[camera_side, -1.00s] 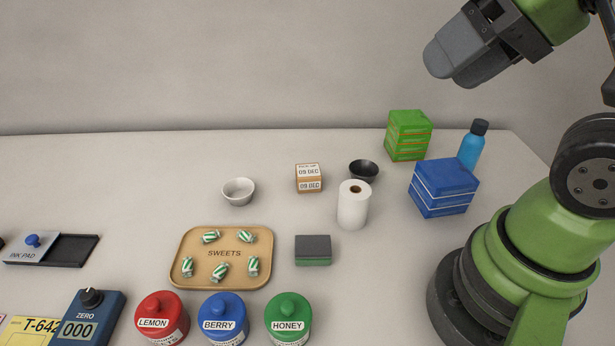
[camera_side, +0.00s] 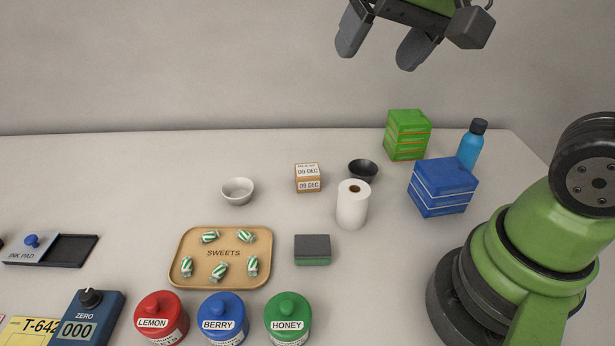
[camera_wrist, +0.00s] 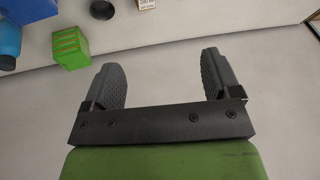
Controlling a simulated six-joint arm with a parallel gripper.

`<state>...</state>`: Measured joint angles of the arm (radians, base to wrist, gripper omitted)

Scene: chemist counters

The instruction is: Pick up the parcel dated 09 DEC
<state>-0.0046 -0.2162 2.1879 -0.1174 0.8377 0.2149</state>
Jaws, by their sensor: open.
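The parcel dated 09 DEC (camera_side: 308,178) is a small brown box with white labels on its top and front, standing on the counter behind the paper roll. In the wrist view a small part of the parcel (camera_wrist: 146,4) shows at the top edge, cut off by the frame. My gripper (camera_side: 375,62) is high above the back of the counter, up and to the right of the parcel in the side view. Its two grey fingers are wide apart with nothing between them, as the wrist view (camera_wrist: 168,80) also shows.
A black bowl (camera_side: 363,171) and a white paper roll (camera_side: 352,206) stand close to the parcel's right. A white bowl (camera_side: 238,191) is to its left. Green boxes (camera_side: 408,136), blue boxes (camera_side: 443,188) and a blue bottle (camera_side: 472,146) stand farther right. The sweets tray (camera_side: 262,276) and a sponge (camera_side: 312,250) lie in front.

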